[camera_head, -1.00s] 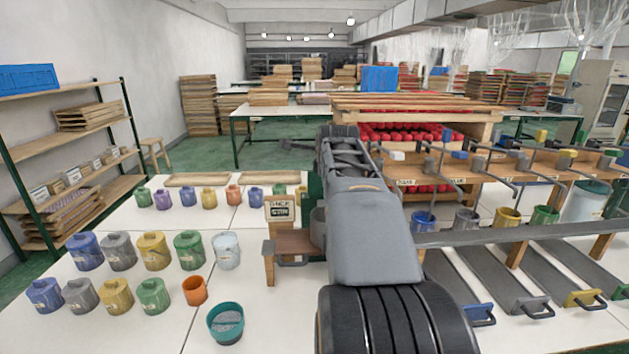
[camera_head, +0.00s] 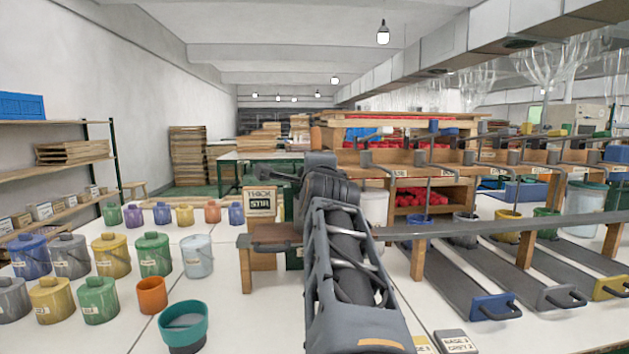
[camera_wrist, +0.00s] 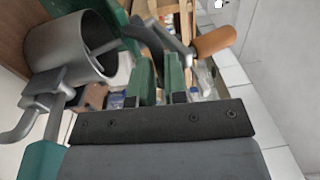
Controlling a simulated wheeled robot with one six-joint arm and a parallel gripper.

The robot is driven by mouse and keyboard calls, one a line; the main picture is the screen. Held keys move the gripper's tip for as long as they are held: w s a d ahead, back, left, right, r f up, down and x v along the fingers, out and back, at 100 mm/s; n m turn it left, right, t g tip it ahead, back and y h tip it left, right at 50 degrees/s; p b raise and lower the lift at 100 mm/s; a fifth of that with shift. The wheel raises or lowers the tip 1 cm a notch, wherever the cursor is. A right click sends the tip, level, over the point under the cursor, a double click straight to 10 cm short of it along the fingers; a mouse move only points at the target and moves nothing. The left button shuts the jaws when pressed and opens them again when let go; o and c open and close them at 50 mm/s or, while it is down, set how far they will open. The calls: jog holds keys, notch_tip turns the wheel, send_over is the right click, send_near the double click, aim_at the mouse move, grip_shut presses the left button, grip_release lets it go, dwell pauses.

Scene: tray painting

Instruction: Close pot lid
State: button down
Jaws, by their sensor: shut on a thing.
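Several lidded pots stand on the white table at the left in the head view, among them a blue pot (camera_head: 30,257), a yellow pot (camera_head: 110,256) and a green pot (camera_head: 151,256). An orange pot (camera_head: 152,296) and a teal pot (camera_head: 183,328) have open tops; the teal one has a grey lower part. My gripper is hidden behind my arm in the head view. In the wrist view my gripper (camera_wrist: 160,80) has green fingers shut close together. A grey piece with a wooden handle (camera_wrist: 214,41) shows at the fingertips; what it is I cannot tell.
A grey metal cylinder on a bracket (camera_wrist: 68,48) is close beside my fingers in the wrist view. A brown wooden stand (camera_head: 272,234) with a sign (camera_head: 259,200) is near my arm. Grey rails with handles (camera_head: 482,306) fill the right.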

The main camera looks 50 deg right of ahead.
jog(key=shift+s+a+f+b, duration=0.1)
jog(key=shift+f+b, duration=0.25)
jog(key=shift+f, duration=0.3)
jog(key=shift+s+a+f+b, duration=0.1)
jog(key=shift+f+b, duration=0.25)
jog(key=shift+f, duration=0.4)
jog(key=c, duration=1.4)
grip_release()
jog(key=shift+w, duration=0.2)
jog(key=shift+o, duration=1.3)
jog(key=shift+s, duration=0.15)
jog(key=shift+r, duration=0.2)
